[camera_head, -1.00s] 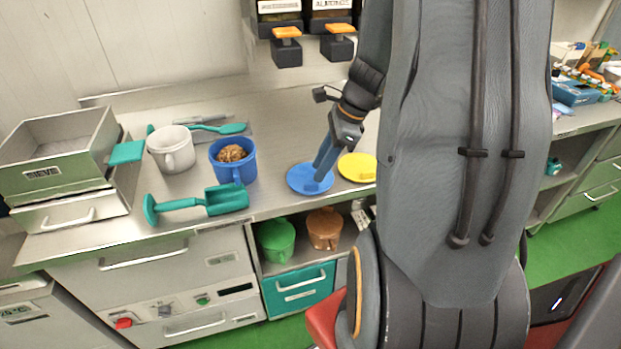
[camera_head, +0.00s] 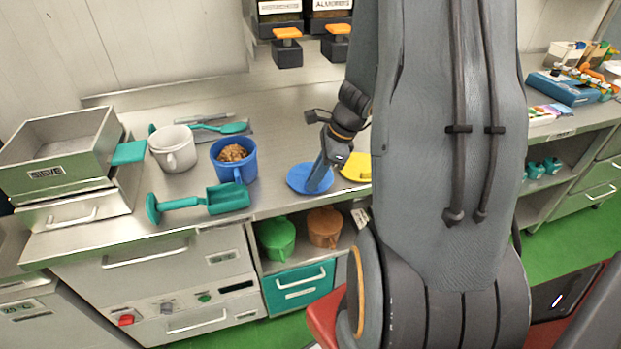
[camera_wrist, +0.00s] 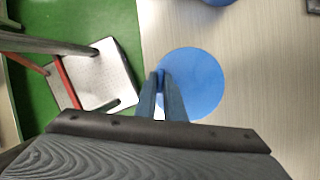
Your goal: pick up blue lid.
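The blue lid (camera_head: 299,178) lies flat on the steel counter, right of the blue mug. In the wrist view it is a plain blue disc (camera_wrist: 197,80). My gripper (camera_head: 314,189) points down, with its fingertips over the lid and close to its surface. In the wrist view the gripper's fingertips (camera_wrist: 161,74) are close together at the lid's left edge. Only a narrow gap shows between the fingers. I cannot tell whether they touch the lid or hold part of it.
A yellow lid (camera_head: 355,167) lies just right of the blue one, partly behind my arm. The blue mug (camera_head: 228,170), a white mug (camera_head: 176,157) and a teal scoop (camera_head: 226,199) stand or lie to the left. Green (camera_head: 277,238) and brown (camera_head: 324,226) mugs are on the shelf below.

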